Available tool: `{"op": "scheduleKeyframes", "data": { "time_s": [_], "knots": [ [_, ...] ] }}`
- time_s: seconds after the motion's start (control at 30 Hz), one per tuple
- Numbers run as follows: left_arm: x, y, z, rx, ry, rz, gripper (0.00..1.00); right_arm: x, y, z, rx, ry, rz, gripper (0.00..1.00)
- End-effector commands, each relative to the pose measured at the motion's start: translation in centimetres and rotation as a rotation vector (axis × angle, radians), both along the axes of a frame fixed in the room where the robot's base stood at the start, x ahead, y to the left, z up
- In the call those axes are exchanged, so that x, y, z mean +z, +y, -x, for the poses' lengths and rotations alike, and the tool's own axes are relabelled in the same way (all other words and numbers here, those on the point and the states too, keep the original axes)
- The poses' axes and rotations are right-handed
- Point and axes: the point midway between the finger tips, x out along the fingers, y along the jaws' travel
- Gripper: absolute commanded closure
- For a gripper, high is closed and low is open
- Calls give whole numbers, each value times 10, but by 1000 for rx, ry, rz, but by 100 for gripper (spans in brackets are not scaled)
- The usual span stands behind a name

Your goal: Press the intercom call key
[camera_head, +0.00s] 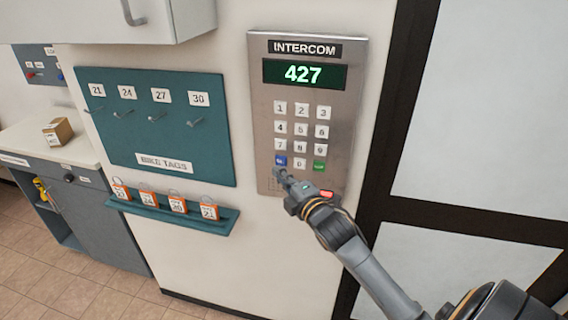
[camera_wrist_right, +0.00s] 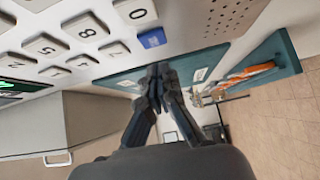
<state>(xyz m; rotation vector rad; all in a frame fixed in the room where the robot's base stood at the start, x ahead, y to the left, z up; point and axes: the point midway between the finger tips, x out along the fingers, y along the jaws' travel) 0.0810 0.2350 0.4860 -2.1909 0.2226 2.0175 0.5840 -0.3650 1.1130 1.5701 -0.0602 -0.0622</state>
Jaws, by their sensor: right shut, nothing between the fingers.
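The grey intercom panel (camera_head: 262,120) is on the white wall and its display (camera_head: 303,74) reads 427 in green. Below its number keys are a blue key (camera_head: 281,160) at the left and a green key (camera_head: 319,165) at the right; their labels are too small to read. A red key or light (camera_head: 326,193) is lower down. My right gripper (camera_head: 282,174) is shut and empty, its tips just below the blue key. In the right wrist view, the blue key (camera_wrist_right: 152,38) lies above the shut fingertips (camera_wrist_right: 158,80); contact cannot be told. My left gripper is not in view.
A teal bike tags board (camera_head: 150,137) with hooks hangs left of the panel. Below it, a teal ledge (camera_head: 190,220) holds several orange tags. A dark-framed door (camera_head: 385,150) stands to the right. A small box (camera_head: 58,131) sits on the left counter.

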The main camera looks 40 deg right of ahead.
Motion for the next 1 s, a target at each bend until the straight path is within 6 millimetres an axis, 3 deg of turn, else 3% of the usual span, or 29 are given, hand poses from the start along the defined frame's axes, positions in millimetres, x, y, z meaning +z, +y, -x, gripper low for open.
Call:
{"op": "scheduleKeyframes", "data": {
  "time_s": [0.2,0.67,1.0],
  "knots": [
    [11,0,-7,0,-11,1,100,1,-18,-14,-1,0,2,100],
    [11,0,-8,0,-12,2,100,0,-22,-18,0,0,2,100],
    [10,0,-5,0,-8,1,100,2,-38,-29,-5,-4,4,100]
  ]
}}
